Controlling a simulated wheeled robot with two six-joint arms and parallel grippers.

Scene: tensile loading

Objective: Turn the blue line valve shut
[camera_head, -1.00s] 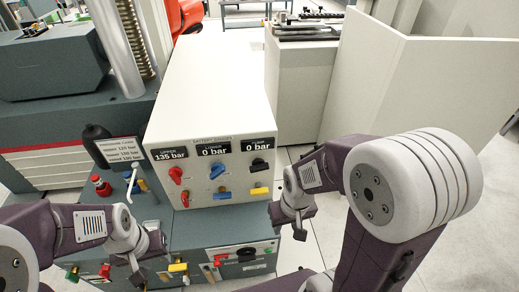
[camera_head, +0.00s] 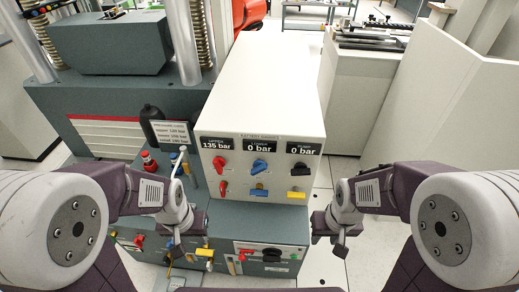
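The cream console carries a red knob (camera_head: 221,164), a blue knob (camera_head: 260,166) and a black knob (camera_head: 299,168) under three pressure displays. Below them, the small red lever (camera_head: 224,188) stands upright, while the blue lever (camera_head: 259,192) and the yellow lever (camera_head: 296,195) lie level. I cannot tell from labels which blue part is the line valve. My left gripper (camera_head: 190,238) is open and empty, below and left of this panel, in front of the lower grey unit. My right gripper (camera_head: 331,236) is open and empty, below and right of the panel. Neither touches the blue parts.
The lower grey unit (camera_head: 222,222) has more coloured handles, partly hidden by my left gripper. A label card (camera_head: 172,134), a black bottle (camera_head: 152,124) and a red knob (camera_head: 149,160) stand left of the console. White floor lies open to the right.

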